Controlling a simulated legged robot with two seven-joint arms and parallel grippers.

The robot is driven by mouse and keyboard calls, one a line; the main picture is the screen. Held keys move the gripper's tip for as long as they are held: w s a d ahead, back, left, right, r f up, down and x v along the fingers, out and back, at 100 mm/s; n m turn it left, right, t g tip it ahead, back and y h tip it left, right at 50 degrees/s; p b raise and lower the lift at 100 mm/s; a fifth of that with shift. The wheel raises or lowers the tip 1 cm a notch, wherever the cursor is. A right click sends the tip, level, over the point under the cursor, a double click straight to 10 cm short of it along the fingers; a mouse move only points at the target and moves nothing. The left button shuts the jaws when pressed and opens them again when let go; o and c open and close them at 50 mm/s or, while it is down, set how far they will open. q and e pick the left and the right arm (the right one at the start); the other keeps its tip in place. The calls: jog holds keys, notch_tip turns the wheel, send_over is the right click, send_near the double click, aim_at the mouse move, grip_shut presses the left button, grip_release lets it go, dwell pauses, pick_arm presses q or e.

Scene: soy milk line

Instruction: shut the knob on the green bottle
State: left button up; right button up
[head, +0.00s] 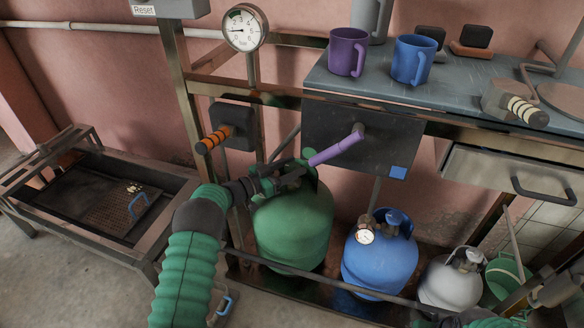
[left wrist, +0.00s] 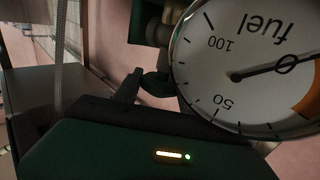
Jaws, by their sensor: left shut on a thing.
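The green bottle (head: 291,232) stands upright below the workbench. My left gripper (head: 300,176) reaches to its top and covers most of the fitting there in the head view. In the left wrist view, one dark finger (left wrist: 128,88) shows beside a small dark green knob (left wrist: 157,84). The gripper is shut on this knob, though the contact is partly hidden. A round white fuel dial (left wrist: 262,95) is close beside the knob and appears upside down.
A purple lever (head: 335,150) sticks out from a dark panel just above my left gripper. A blue bottle (head: 379,262) and a white bottle (head: 450,285) stand to the right. A rail (head: 310,276) runs in front of the bottles. An orange-striped handle (head: 214,139) is at the left.

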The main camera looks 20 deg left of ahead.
aim_at(285, 169)
pick_arm(q)
jog(key=o, duration=1.3)
jog(key=shift+w, duration=0.1)
jog(key=shift+s+a+r, duration=0.1)
jog(key=shift+s+a, duration=0.1)
jog(key=shift+s, duration=0.05)
jog(key=p+v, duration=0.3)
jog(key=v, duration=0.3)
jog(key=shift+p, duration=0.3)
jog(key=shift+s+a, duration=0.35)
